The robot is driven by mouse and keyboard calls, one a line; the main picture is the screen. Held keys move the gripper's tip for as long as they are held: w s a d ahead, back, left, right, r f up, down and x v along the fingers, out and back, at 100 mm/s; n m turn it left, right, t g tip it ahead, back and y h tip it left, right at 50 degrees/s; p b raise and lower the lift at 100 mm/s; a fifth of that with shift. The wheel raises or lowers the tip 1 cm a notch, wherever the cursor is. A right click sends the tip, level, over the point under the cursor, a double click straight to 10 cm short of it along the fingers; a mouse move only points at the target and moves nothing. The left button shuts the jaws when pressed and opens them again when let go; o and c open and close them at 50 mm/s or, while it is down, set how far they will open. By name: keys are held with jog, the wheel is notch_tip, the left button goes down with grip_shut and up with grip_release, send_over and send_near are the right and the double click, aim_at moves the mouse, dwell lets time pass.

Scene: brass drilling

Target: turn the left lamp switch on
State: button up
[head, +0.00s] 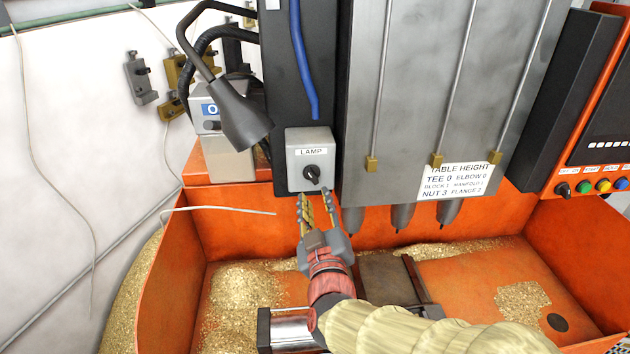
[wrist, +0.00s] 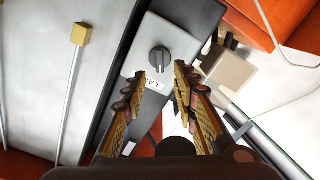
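The lamp switch is a black rotary knob (head: 312,173) on a grey box (head: 299,151) labelled LAMP, fixed low on a dark upright panel. My gripper (head: 318,204) is just below and in front of the knob in the head view, its fingers pointing up at the box. In the wrist view, the knob (wrist: 159,60) lies ahead of the fingertips and above the gap between them. My gripper (wrist: 165,78) is open there, with nothing between its fingers. The knob appears apart from both fingers.
A black bendable lamp (head: 242,115) hangs left of the box. Several drill spindles (head: 402,215) point down to the right. An orange tray (head: 230,222) with brass chips lies below. A control panel with coloured buttons (head: 603,186) is at the far right.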

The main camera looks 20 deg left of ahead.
aim_at(312, 179)
jog(key=p+x, duration=0.1)
jog(key=x, duration=0.6)
jog(key=shift+w+a+p, duration=0.1)
jog(key=shift+w+p, duration=0.1)
jog(key=shift+p, duration=0.15)
jog(key=c, duration=0.3)
jog(key=c, duration=0.4)
grip_shut()
